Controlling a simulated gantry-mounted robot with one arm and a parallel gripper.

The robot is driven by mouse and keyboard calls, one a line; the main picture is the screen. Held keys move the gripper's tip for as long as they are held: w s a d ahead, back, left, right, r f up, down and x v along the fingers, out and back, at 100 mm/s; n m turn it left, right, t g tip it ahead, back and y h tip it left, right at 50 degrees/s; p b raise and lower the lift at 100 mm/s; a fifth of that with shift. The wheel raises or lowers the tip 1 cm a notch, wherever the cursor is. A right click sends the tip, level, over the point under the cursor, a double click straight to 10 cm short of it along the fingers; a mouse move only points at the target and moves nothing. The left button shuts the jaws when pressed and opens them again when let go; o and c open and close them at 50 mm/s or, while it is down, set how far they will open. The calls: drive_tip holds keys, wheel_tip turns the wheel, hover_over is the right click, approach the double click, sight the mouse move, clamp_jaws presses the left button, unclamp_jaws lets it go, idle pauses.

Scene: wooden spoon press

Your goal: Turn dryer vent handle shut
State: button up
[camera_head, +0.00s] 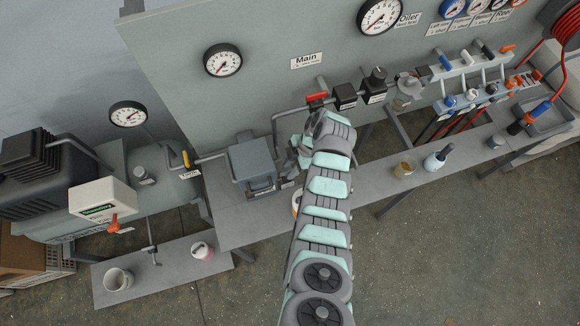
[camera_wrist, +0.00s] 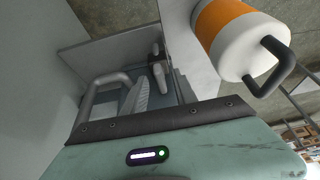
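Which fitting is the dryer vent handle I cannot tell for sure. A white box with a green display (camera_head: 101,198) at the lower left has an orange lever (camera_head: 114,223) hanging below it. A yellow lever (camera_head: 186,159) sits on the pipe left of a grey box (camera_head: 252,160), and a red lever (camera_head: 316,97) is on the pipe under the "Main" sign. My gripper (camera_head: 303,150) is right of the grey box and below the red lever, far from the orange lever. My wrist partly hides it.
In the wrist view a white and orange mug (camera_wrist: 240,38) with a dark handle is close on the right, and a grey bent bar (camera_wrist: 97,94) is on the left. Cups (camera_head: 118,279) (camera_head: 202,250) stand on the lower-left bench (camera_head: 165,266). Gauges and pipes line the panel (camera_head: 270,85).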

drive_tip(key=shift+a+f, duration=0.1)
drive_tip(key=shift+f, duration=0.1)
drive_tip(key=shift+c, duration=0.4)
clamp_jaws()
